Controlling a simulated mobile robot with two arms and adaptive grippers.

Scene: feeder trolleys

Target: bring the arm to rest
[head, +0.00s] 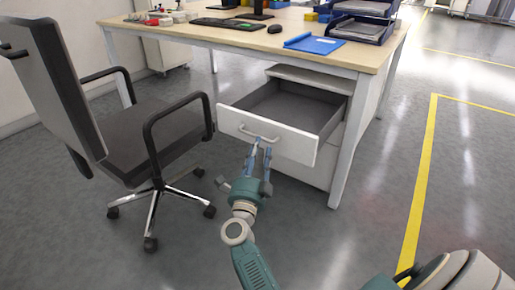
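I cannot tell whether the fingertips touch the handle. The drawer (290,145) stands open, and its grey inside looks empty.
An office chair (140,145) with black armrests stands left of the drawer. The desk (265,45) carries a blue clipboard (314,44), a mouse (275,29) and blue trays (362,27). Grey floor with yellow lines is clear on the right.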

